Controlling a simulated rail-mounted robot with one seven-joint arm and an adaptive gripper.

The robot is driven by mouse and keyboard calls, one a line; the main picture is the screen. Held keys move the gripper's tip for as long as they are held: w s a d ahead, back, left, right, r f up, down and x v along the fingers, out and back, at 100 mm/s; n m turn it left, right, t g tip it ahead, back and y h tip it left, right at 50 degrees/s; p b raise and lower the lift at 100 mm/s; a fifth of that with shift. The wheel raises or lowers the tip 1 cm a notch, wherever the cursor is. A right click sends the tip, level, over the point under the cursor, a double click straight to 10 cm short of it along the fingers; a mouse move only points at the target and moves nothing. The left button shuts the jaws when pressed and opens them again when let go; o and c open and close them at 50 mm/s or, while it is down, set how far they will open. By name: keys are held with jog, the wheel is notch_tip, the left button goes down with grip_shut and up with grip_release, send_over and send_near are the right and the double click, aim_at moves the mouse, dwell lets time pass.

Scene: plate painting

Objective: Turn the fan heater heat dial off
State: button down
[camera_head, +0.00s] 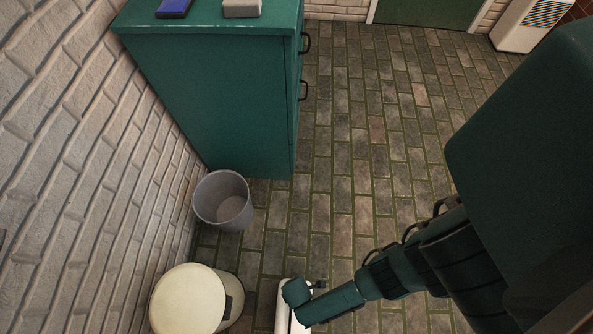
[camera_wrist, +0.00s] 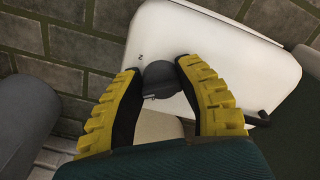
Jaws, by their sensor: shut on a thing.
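The fan heater (camera_head: 285,310) is a white box at the bottom edge of the head view, partly covered by my arm. In the wrist view its white face (camera_wrist: 240,50) fills the upper right. The dark round heat dial (camera_wrist: 160,74) sits on that face, with a small mark beside it. My gripper (camera_wrist: 158,72) has its yellow-backed, dark-padded fingers on either side of the dial and is shut on it. The dial's lower part shows between the fingers. The fingertips and dial are hidden in the head view.
A grey bin (camera_head: 224,203) and a cream round-topped bin (camera_head: 188,302) stand left of the heater, along the brick wall (camera_head: 75,150). A green cabinet (camera_head: 215,90) stands behind the grey bin. The paved floor (camera_head: 380,130) to its right is clear.

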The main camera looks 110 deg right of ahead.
jog(key=n+p, duration=0.1)
jog(key=n, duration=0.4)
jog(key=shift+d, duration=0.15)
jog(key=n+p, duration=0.1)
jog(key=n, duration=0.5)
jog(key=shift+d+f, duration=0.1)
jog(key=shift+n, duration=0.3)
jog(key=c, duration=0.7)
grip_release()
jog(key=shift+w, duration=0.1)
jog(key=shift+o, duration=0.2)
notch_tip(320, 180, up, 12)
